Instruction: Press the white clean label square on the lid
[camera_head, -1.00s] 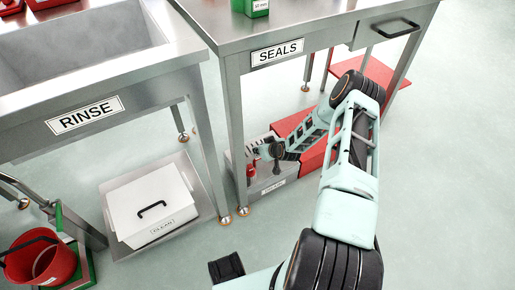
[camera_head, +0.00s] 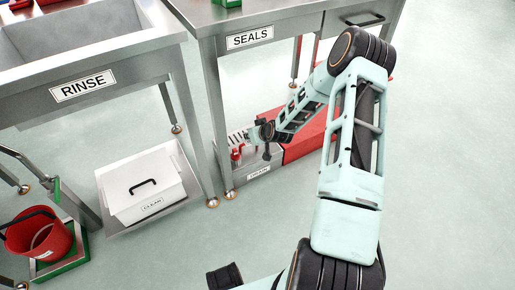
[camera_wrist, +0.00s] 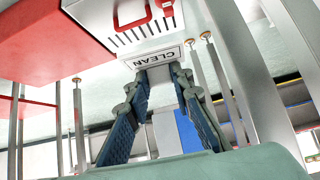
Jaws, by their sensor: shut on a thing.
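My gripper (camera_head: 267,150) reaches under the SEALS table, over the front of a low grey bin. In the wrist view my gripper (camera_wrist: 160,75) is shut on a pale piece (camera_wrist: 163,93) between its blue pads, which seems to be the white label; its face cannot be read. A CLEAN placard (camera_wrist: 158,57) shows upside down just beyond the fingertips, seemingly on the bin's front. The white box with a lid (camera_head: 128,178) stands well to the left on a floor tray. It has a black handle and a CLEAN marking on its front.
The slotted bin (camera_wrist: 125,38) holds red items, with a red box (camera_head: 305,135) beside it. Table legs (camera_head: 217,130) stand between my gripper and the white box. A red bucket (camera_head: 38,240) is far left. The front floor is open.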

